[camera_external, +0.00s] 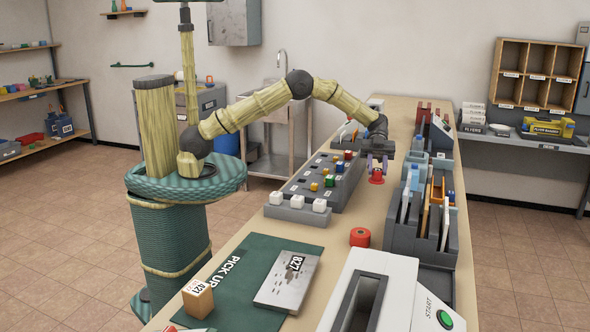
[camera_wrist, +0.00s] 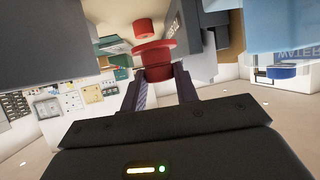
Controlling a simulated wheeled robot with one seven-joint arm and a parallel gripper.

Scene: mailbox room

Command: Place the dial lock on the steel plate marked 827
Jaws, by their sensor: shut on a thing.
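The steel plate marked 827 (camera_external: 278,292) lies flat on the green pick-up mat (camera_external: 217,252), at the near end of the counter. My gripper (camera_external: 377,167) is far back along the counter, shut on a red round piece with a wide flange, which looks like the dial lock (camera_external: 376,180). In the wrist view, the red piece (camera_wrist: 153,55) sits at the tips of my gripper (camera_wrist: 161,76). Whether it touches the counter is unclear. The plate cannot be made out in the wrist view.
A red cylinder (camera_external: 360,237) stands on the counter between my gripper and the plate. A grey block tray (camera_external: 325,183) lies left, file racks (camera_external: 432,227) right. A small box marked 421 (camera_external: 198,299) and a white machine with a START button (camera_external: 400,270) flank the plate.

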